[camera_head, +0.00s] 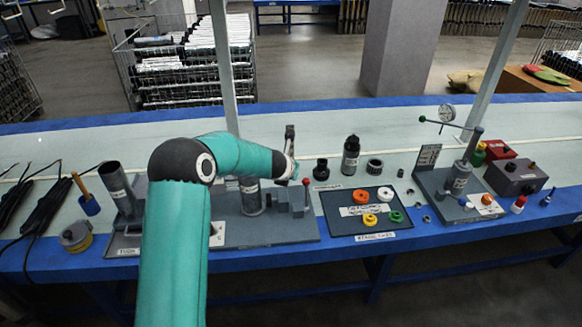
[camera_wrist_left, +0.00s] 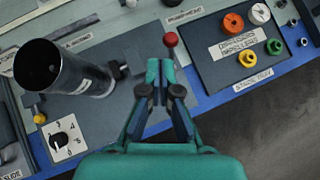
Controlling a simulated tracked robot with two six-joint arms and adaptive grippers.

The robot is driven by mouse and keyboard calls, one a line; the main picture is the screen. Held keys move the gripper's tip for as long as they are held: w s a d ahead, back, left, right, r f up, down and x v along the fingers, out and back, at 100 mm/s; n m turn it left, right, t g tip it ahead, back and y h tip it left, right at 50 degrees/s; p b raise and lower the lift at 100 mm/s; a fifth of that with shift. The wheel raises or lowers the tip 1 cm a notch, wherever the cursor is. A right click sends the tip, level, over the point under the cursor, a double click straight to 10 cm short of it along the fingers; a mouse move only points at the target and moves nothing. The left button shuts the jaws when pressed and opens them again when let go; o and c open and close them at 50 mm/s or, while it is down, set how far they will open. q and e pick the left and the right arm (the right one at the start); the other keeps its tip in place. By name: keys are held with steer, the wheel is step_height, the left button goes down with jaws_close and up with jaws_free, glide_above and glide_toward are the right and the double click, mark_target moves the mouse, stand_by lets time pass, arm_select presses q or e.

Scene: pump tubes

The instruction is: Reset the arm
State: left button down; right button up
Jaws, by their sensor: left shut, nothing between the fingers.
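My left arm (camera_head: 180,230) rises in teal from the bottom of the head view and bends right over the bench. Its gripper (camera_head: 291,158) is above the grey fixture plate (camera_head: 270,231), near the red-knobbed lever (camera_head: 306,182). In the left wrist view the left gripper (camera_wrist_left: 166,72) is shut, with nothing between its fingertips. The red knob (camera_wrist_left: 170,39) shows just beyond the tips; I cannot tell the height gap. An open metal tube (camera_wrist_left: 55,70) stands left of the gripper. My right arm is not in view.
A dark tray (camera_head: 338,223) with coloured rings lies right of the fixture. A black bottle (camera_head: 350,158) stands behind it. A gauge stand (camera_head: 459,178) is farther right. A dial switch (camera_wrist_left: 63,138) is on the fixture. The bench's back strip (camera_head: 300,128) is mostly clear.

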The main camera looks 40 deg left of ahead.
arm_select(q)
steer(key=shift+s+r, duration=0.2)
steer(key=shift+r, duration=0.35)
